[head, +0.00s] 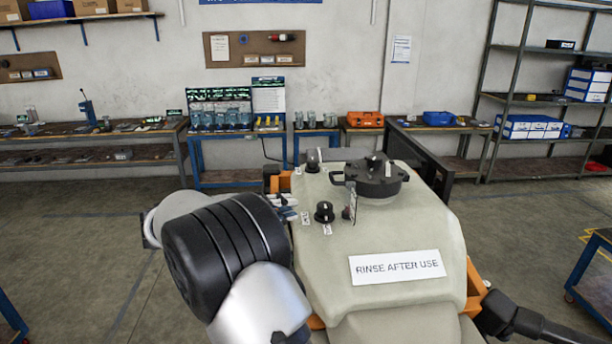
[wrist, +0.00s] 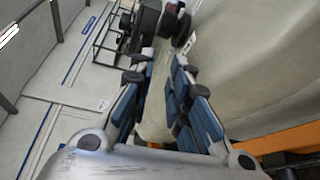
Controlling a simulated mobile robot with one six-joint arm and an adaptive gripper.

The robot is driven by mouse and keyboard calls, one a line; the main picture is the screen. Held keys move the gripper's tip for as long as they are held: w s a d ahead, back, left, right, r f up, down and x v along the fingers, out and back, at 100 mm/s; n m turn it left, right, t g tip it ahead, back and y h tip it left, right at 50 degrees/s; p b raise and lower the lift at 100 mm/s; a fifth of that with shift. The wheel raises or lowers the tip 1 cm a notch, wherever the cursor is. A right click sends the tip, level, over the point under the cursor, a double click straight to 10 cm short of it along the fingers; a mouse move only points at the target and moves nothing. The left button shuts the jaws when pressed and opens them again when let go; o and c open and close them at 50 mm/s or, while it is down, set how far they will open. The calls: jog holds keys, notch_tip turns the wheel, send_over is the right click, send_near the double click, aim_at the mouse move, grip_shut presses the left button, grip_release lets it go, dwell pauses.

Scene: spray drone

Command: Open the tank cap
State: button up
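The spray drone's tank (head: 385,235) is a pale beige body with a "RINSE AFTER USE" label. A large round black tank cap (head: 376,182) with side lugs and a raised grip sits on its top, looking seated. My gripper (head: 287,208) is at the tank's left edge, left of the cap and apart from it, partly hidden by my arm. In the wrist view my gripper (wrist: 163,62) has its two blue-padded fingers spread with nothing held between them. The beige tank (wrist: 240,60) fills the right there. Dark round fittings show beyond the fingertips; I cannot tell which they are.
A small black knob (head: 324,212) and an upright thin lever (head: 350,202) stand on the tank between my gripper and the cap. Orange frame parts (head: 476,290) flank the tank. Benches line the back wall.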

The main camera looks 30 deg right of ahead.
jog(key=w+a+f+h, duration=0.1)
jog(key=w+a+h, duration=0.2)
jog(key=w, duration=0.1)
jog(key=d+r, duration=0.1)
jog(key=d, duration=0.4)
jog(key=d+p, duration=0.1)
jog(key=d, duration=0.5)
jog(key=d+r, duration=0.1)
jog(key=d, duration=0.5)
jog(key=shift+s+d+r+p, duration=0.1)
jog(key=shift+s+r+p, duration=0.2)
jog(key=shift+c, duration=0.2)
grip_shut()
